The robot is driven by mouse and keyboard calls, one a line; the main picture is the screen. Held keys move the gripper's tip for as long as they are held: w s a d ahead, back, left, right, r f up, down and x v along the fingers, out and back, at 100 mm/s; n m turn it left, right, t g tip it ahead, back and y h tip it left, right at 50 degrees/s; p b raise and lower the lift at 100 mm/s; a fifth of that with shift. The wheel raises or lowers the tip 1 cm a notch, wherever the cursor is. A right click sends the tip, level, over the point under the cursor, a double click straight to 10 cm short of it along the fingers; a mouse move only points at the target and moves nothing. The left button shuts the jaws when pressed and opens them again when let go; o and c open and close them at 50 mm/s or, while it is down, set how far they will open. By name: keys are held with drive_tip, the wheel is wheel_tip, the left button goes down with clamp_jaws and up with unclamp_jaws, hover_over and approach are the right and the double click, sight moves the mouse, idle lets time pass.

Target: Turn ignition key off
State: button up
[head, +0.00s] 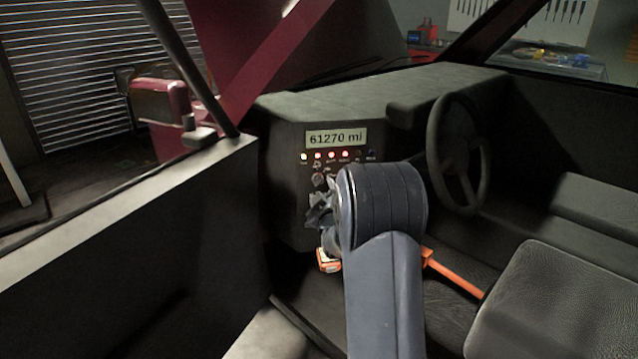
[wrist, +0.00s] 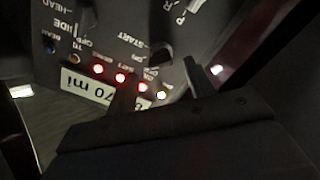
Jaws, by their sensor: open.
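The dash panel (head: 290,180) shows in the head view, with a display reading 61270 mi (head: 336,138) and a row of indicator lights (head: 331,155) under it. In the wrist view, which is turned over, a dark knob, likely the ignition key (wrist: 159,53), sits by the labels START, ON and OFF. My gripper (head: 318,212) is in front of the lower panel in the head view. Its two fingers (wrist: 160,88) are apart in the wrist view, one on each side below the key. Contact cannot be told.
A steering wheel (head: 458,150) stands right of my arm, and a seat (head: 560,305) is at the lower right. The open door (head: 130,245) fills the left. An orange bar (head: 455,273) and orange-white item (head: 327,261) lie low near my arm.

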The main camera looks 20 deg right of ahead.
sight(320, 185)
drive_tip(key=shift+x, duration=2.6)
drive_tip(key=shift+c, duration=0.4)
drive_tip(key=c, duration=0.8)
